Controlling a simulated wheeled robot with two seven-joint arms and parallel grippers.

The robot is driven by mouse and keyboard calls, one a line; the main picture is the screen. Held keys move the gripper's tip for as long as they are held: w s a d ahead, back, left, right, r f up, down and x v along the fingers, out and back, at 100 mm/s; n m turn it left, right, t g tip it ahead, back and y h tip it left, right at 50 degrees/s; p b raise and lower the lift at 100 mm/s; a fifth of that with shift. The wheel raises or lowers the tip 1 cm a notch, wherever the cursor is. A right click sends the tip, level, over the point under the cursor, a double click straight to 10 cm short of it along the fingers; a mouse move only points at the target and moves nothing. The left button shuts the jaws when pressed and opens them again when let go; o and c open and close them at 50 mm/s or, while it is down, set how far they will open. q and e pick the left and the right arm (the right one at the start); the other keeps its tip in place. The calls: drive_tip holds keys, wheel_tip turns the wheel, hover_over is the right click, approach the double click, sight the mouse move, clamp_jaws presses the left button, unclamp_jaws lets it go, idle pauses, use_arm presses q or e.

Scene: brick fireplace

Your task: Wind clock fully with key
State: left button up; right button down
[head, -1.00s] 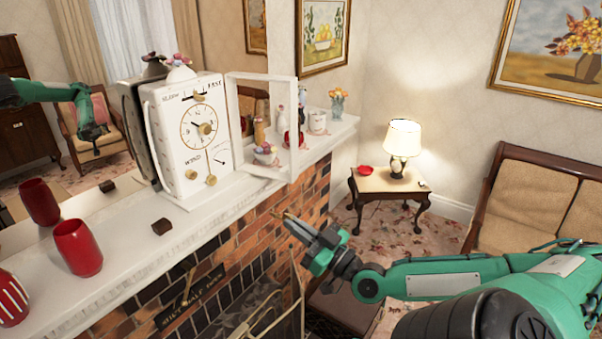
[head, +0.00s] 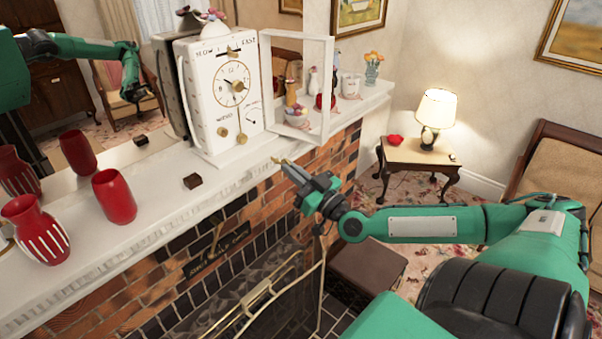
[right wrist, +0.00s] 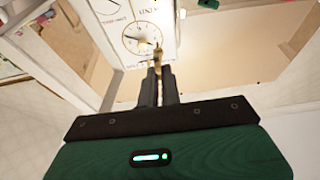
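The white clock (head: 205,110) stands on the mantel with its glazed door (head: 331,85) swung open to the right. Its front carries a gold-ringed dial (head: 232,85), the word WIND, a small round brass fitting (head: 222,132) and a brass pendulum bob (head: 242,138). My right gripper (head: 292,174) is in front of and below the clock's right side, apart from it. Its fingers are closed on a small brass key (head: 277,160), which also shows between the fingertips in the right wrist view (right wrist: 156,62). My left gripper is not directly in view.
Red vases (head: 115,196) and a dark little block (head: 192,181) stand on the mantel (head: 150,215) left of the clock. Figurines, a cup (head: 350,86) and a flower vase (head: 372,70) stand right. A mirror behind reflects a green arm. A fire screen (head: 270,295) stands below.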

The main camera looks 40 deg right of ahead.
drive_tip(key=shift+w, duration=0.8)
drive_tip(key=w+a+b, duration=0.1)
drive_tip(key=w+b, duration=0.3)
drive_tip(key=w, duration=0.9)
drive_tip(key=shift+a, duration=0.1)
idle(1.8)
drive_tip(key=w, duration=0.2)
drive_tip(key=shift+w+a, duration=0.1)
drive_tip(key=shift+w, duration=0.25)
